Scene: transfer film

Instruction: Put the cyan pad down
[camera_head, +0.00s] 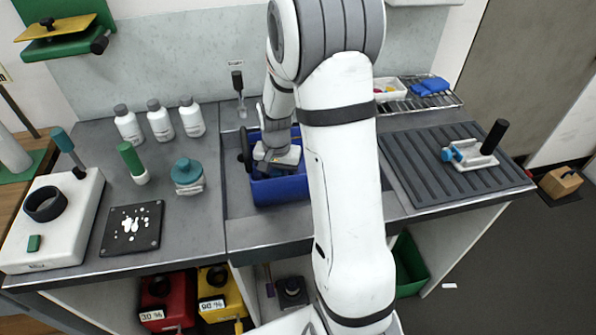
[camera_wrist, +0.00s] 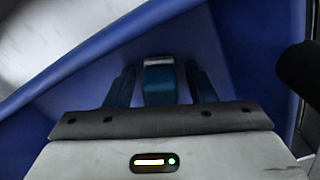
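In the wrist view a small teal-blue block (camera_wrist: 159,82), which I take for the cyan pad, lies between the two dark fingers of my gripper (camera_wrist: 160,80). A narrow gap shows on each side of it, so the fingers look open around it. Blue walls surround it. In the head view my gripper (camera_head: 272,168) reaches down into the blue tub (camera_head: 283,192) in the counter's recess. The pad is hidden there by the gripper and tub.
A teal-capped jar (camera_head: 187,176) and white bottles (camera_head: 160,121) stand left of the recess. A dark ribbed mat (camera_head: 425,180) with a black-handled tool (camera_head: 478,153) lies to the right. A wire rack (camera_head: 440,103) is behind. My arm hides part of the counter's middle.

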